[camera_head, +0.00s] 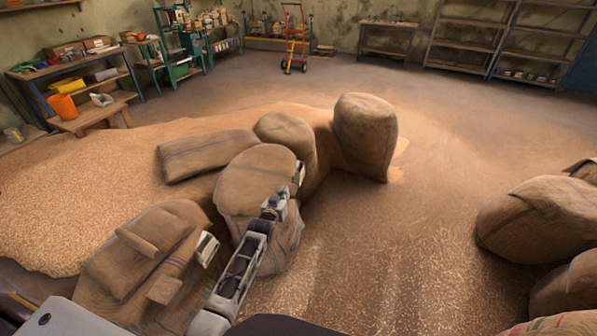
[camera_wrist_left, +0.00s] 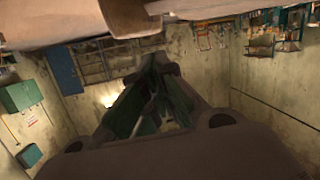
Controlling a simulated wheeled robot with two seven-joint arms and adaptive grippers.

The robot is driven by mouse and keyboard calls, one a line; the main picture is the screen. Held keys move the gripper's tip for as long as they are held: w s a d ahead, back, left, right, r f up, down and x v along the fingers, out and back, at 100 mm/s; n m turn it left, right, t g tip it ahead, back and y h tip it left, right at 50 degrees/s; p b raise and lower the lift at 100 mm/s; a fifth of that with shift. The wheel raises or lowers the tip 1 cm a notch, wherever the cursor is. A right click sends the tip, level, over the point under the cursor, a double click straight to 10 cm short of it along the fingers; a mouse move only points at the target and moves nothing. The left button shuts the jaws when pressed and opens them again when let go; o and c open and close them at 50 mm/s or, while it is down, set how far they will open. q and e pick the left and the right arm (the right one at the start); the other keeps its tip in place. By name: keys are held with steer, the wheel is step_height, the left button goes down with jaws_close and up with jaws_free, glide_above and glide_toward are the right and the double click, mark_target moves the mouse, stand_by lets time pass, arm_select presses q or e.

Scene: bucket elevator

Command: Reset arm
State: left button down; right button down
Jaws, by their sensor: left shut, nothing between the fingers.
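My left gripper (camera_head: 297,176) is at the end of the grey arm that rises from the bottom of the head view. It is in front of an upright, full burlap sack (camera_head: 257,180) in the middle of the pile. I cannot tell whether it touches the sack. In the left wrist view the dark fingers (camera_wrist_left: 160,65) come together at their tips, shut with nothing between them. My right gripper is not in view.
Several sacks stand around a spread of grain (camera_head: 75,195), including a tall sack (camera_head: 365,135) behind and a sack (camera_head: 540,218) at right. A red hand truck (camera_head: 294,40), an orange bucket (camera_head: 64,107) and shelves (camera_head: 467,42) are farther back. The middle right floor (camera_head: 420,230) is open.

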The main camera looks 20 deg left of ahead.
arm_select(q)
steer(key=s+f+m+g, duration=0.1)
steer(key=s+f+g, duration=0.2)
steer(key=s+f, duration=0.6)
steer(key=s+d+f+m+g, duration=0.15)
steer(key=s+f, duration=0.35)
steer(key=f, duration=0.9)
steer(key=s+f+g, duration=0.3)
steer(key=s+f, duration=0.3)
steer(key=f, duration=0.5)
steer(key=s+a+f+g, duration=0.2)
steer(key=s+f, duration=0.3)
steer(key=s, duration=0.8)
steer(key=s+a+f+m+g, duration=0.1)
steer(key=s+f, duration=0.4)
steer(key=s, duration=0.9)
steer(key=s+a+f+g, duration=0.3)
steer(key=s+f, duration=0.2)
steer(key=s, duration=0.8)
steer(key=shift+s+a+f+g, duration=0.2)
steer(key=shift+s+f+g, duration=0.15)
steer(key=shift+s, duration=0.05)
steer(key=shift+m, duration=0.25)
